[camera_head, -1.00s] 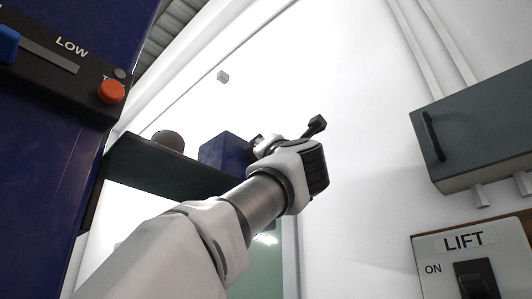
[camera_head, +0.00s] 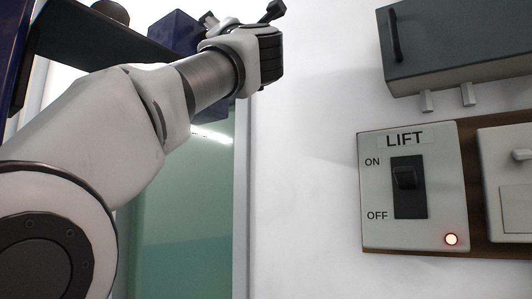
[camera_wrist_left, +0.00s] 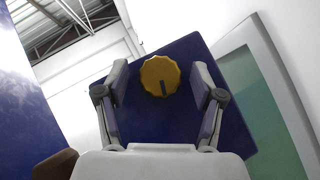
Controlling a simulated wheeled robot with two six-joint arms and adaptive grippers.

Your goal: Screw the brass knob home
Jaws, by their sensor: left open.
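The brass knob (camera_wrist_left: 160,75) is a yellow, scalloped disc with a dark slot or mark, on a blue plate in the left wrist view. In the head view I see the blue box (camera_head: 176,36) but not the knob. My left gripper (camera_head: 212,20) is beside this box at the top of the head view. In the left wrist view its two fingers (camera_wrist_left: 159,88) stand open on either side of the knob, with visible gaps. Whether they are level with it in depth is unclear. My right gripper is in neither view.
A dark shelf (camera_head: 85,38) carries a dark round object (camera_head: 112,11). Bare wall lies between the arm and panel.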

